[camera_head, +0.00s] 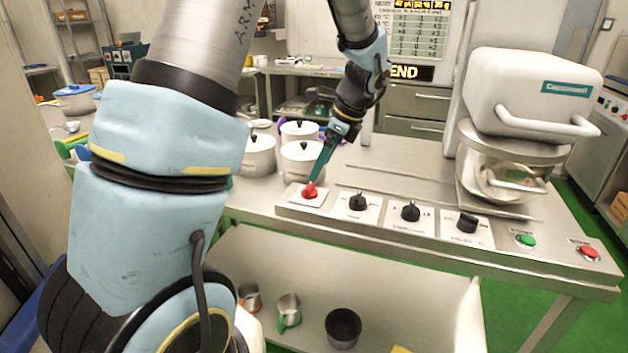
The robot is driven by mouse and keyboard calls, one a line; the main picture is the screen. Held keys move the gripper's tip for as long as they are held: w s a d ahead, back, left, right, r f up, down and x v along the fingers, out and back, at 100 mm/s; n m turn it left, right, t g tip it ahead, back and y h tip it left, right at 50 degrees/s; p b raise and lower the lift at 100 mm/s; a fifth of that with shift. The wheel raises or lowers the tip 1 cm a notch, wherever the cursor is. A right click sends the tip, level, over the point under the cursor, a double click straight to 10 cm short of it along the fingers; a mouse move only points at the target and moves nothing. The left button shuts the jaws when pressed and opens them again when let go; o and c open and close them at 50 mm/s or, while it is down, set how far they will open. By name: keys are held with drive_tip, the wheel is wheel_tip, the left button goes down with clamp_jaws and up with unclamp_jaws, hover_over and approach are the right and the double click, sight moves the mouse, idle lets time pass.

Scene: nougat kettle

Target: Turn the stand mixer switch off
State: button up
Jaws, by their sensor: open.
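The stand mixer has a white head (535,90) with a pale handle. It stands over a metal bowl (500,178) at the right of the steel table. A control strip runs along the table's front edge. At its left end is a red knob (309,189) on a white plate. My gripper (313,182) is angled down with its green fingertips right at the red knob. The fingers overlap it in this view, and I cannot tell whether they touch it or sit around it. The gripper is open. The lettering by the red knob is too small to read.
Several black knobs, one a dial (358,201), a green button (525,240) and a red button (588,252) continue the strip rightward. Lidded pots (303,163) stand close behind my gripper on the left. Cups (288,312) sit on the lower shelf. The table between pots and mixer is clear.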

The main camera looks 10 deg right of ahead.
sight(311, 185)
drive_tip(key=p+x, duration=0.1)
drive_tip(key=x, duration=0.5)
drive_tip(key=shift+a+f, duration=0.25)
drive_tip(key=shift+f, duration=0.1)
drive_tip(key=c, duration=1.4)
